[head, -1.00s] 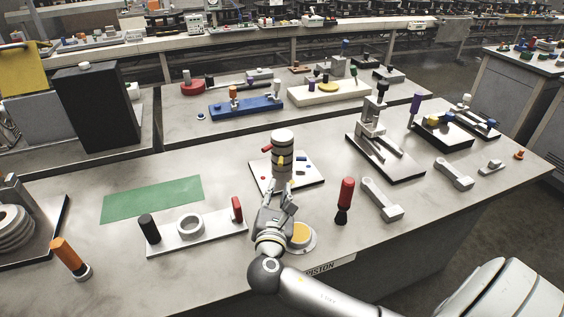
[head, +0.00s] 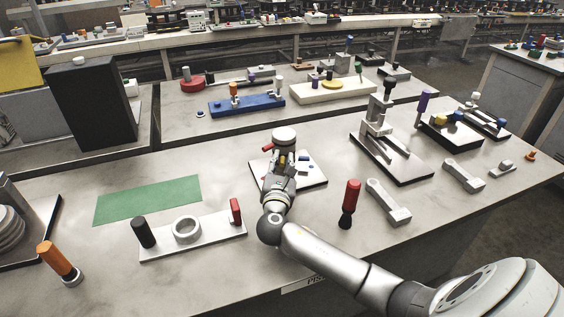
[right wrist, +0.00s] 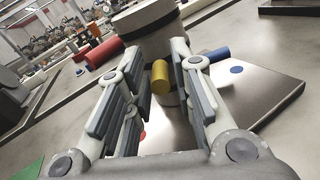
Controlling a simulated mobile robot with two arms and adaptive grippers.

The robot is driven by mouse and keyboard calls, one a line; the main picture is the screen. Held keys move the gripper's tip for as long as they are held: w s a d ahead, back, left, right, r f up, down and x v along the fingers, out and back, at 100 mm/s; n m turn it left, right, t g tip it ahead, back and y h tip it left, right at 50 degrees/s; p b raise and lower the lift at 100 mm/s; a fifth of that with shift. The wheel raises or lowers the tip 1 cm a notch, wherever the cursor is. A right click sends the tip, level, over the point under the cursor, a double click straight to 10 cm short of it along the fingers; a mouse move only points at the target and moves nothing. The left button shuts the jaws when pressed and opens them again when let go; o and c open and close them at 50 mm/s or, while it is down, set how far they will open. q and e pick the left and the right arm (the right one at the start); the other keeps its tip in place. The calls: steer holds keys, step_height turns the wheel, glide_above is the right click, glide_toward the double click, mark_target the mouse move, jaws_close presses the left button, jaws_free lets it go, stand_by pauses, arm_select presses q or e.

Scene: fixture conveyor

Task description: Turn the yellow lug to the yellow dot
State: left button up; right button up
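A white cylindrical post (head: 284,134) stands on a pale square plate (head: 315,177); its top also shows in the right wrist view (right wrist: 147,18). The yellow lug (right wrist: 160,77) sticks out of the post towards my right wrist camera. My right gripper (right wrist: 157,65) is open, with one finger on each side of the lug and small gaps visible. In the head view, the right gripper (head: 284,160) covers the post's front and the yellow lug. A blue dot (right wrist: 237,70) and part of a red dot (right wrist: 142,135) show on the plate. I cannot make out the yellow dot. My left gripper is not in view.
A red lug (head: 267,149) and a blue lug (right wrist: 218,55) stick out from the post's sides. A white fixture with a ring (head: 187,229) lies front left, near a green mat (head: 148,200).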

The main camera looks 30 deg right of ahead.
steer(key=shift+w+d, duration=0.2)
steer(key=shift+w, duration=0.05)
jaws_close()
